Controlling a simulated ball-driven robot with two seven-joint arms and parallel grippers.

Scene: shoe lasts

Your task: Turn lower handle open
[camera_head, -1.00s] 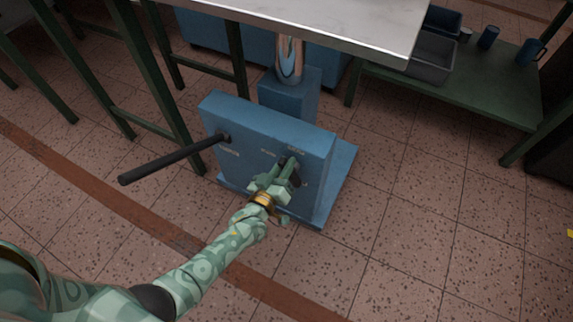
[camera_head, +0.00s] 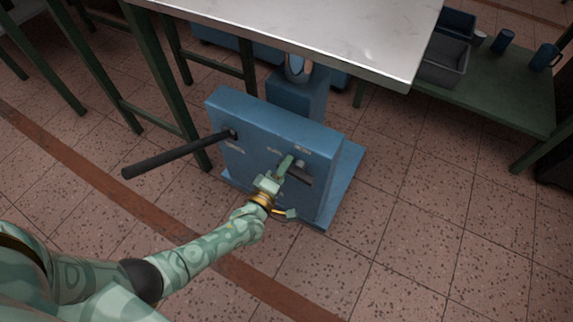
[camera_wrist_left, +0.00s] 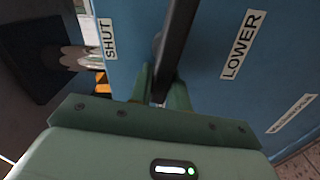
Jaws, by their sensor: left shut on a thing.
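The lower handle (camera_head: 301,174) is a short dark lever on the front face of the blue box (camera_head: 240,120). In the head view it slants down to the right, partly hidden by my left gripper (camera_head: 285,168). In the left wrist view the dark handle (camera_wrist_left: 179,30) runs up from between the fingers of my left gripper (camera_wrist_left: 162,88), which is shut on it. The labels SHUT (camera_wrist_left: 107,39) and LOWER (camera_wrist_left: 243,45) show on the blue face beside it. My right gripper is not in view.
A long black bar (camera_head: 175,156) sticks out from the box's upper left. A metal-topped table (camera_head: 330,30) stands behind and above. A green shelf (camera_head: 500,95) with bins and mugs is at the right. The tiled floor in front is open.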

